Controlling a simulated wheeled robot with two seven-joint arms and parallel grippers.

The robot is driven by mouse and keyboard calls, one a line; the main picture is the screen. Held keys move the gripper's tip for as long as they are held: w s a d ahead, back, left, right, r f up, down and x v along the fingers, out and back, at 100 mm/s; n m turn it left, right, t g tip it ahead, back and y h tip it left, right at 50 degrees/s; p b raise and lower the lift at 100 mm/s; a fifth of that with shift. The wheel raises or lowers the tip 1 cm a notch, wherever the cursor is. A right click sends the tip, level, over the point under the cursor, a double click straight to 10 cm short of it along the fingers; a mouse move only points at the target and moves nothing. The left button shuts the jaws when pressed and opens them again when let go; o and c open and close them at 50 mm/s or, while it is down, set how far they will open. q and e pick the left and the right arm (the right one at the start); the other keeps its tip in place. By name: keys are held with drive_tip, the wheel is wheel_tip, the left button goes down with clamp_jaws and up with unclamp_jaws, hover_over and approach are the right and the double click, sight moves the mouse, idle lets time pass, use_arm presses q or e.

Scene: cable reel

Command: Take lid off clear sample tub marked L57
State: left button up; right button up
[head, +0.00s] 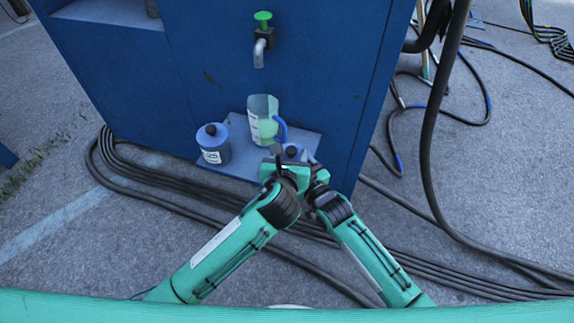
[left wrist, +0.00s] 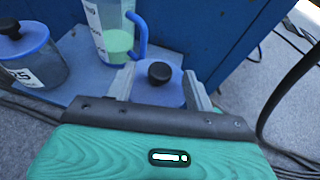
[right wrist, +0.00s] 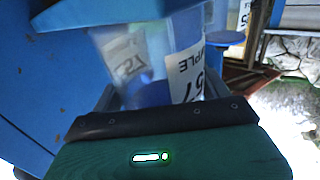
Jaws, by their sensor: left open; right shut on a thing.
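The clear tub (right wrist: 165,65) shows in the right wrist view with a label that appears upside down and reads in part "57". Its blue lid (left wrist: 152,95) with a black knob (left wrist: 159,73) shows in the left wrist view. My right gripper (right wrist: 160,92) is shut on the tub's body, one finger on each side. My left gripper (left wrist: 158,78) is open, its fingers on either side of the lid; I cannot tell if they touch it. In the head view my left gripper (head: 290,163) hides most of the tub, and a bit of the blue lid (head: 293,150) shows.
A second blue-lidded tub (head: 214,145), labelled with a number ending in 25, stands left on the blue shelf (head: 238,122). A clear jug (head: 262,118) with green contents and a blue handle stands just behind the grippers. A green-handled tap (head: 262,40) juts above. Cables lie on the ground.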

sight(291, 149)
use_arm(q)
drive_tip(key=shift+x, duration=1.55)
clamp_jaws()
drive_tip(key=shift+r, duration=0.15)
drive_tip(key=shift+r, duration=0.95)
drive_tip(key=shift+r, duration=2.05)
use_arm(e)
drive_tip(key=o, duration=1.4)
